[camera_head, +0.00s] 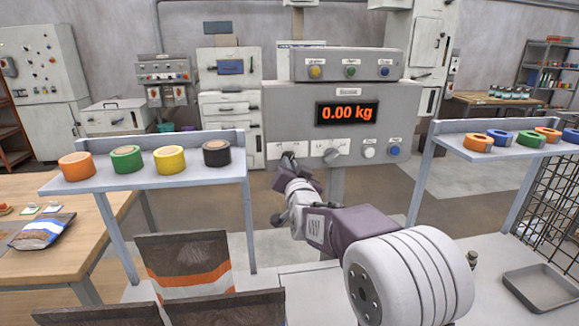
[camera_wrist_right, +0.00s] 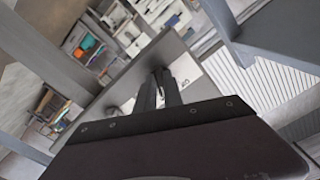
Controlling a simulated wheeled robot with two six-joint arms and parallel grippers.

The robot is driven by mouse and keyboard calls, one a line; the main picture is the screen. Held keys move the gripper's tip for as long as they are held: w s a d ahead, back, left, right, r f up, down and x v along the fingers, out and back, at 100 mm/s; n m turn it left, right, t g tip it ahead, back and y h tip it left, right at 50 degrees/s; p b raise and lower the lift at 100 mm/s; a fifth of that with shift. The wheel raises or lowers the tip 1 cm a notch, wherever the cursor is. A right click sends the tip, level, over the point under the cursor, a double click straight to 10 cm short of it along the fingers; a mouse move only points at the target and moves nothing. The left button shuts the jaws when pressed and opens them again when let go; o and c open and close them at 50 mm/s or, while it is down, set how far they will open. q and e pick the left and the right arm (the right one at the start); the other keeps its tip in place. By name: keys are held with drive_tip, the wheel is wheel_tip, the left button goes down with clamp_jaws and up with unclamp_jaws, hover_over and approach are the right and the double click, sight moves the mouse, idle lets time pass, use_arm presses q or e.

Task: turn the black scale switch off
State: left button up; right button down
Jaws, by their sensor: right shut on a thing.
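The scale panel (camera_head: 285,105) is a grey box with a lit orange display (camera_head: 347,113) reading 0.00 kg. On its lower face, a left switch plate (camera_head: 287,153) is partly covered by my right gripper (camera_head: 289,167). I take this as the place of the black scale switch; its lever is hidden, so its position cannot be told. A second plate with a pale lever (camera_head: 333,154) sits to its right. In the right wrist view my right gripper (camera_wrist_right: 160,84) reaches the panel (camera_wrist_right: 135,80), its fingers close together around something small. My left gripper is not in view.
A white button (camera_head: 369,152) and blue button (camera_head: 394,151) sit right of the switches. A left shelf (camera_head: 130,182) holds several tape rolls; a right shelf (camera_head: 470,127) holds more. Bags stand at the front left. A grey tray (camera_head: 545,285) lies at right.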

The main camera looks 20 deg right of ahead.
drive_tip(key=shift+f, duration=0.1)
drive_tip(key=n, duration=1.1)
drive_tip(key=shift+d+b, duration=0.25)
drive_tip(key=shift+b, duration=0.05)
drive_tip(key=shift+n, duration=0.5)
drive_tip(key=c, duration=1.5)
unclamp_jaws()
drive_tip(key=shift+o, duration=0.2)
drive_tip(key=shift+s, duration=0.1)
drive_tip(key=v, duration=0.9)
drive_tip(key=shift+b, duration=0.35)
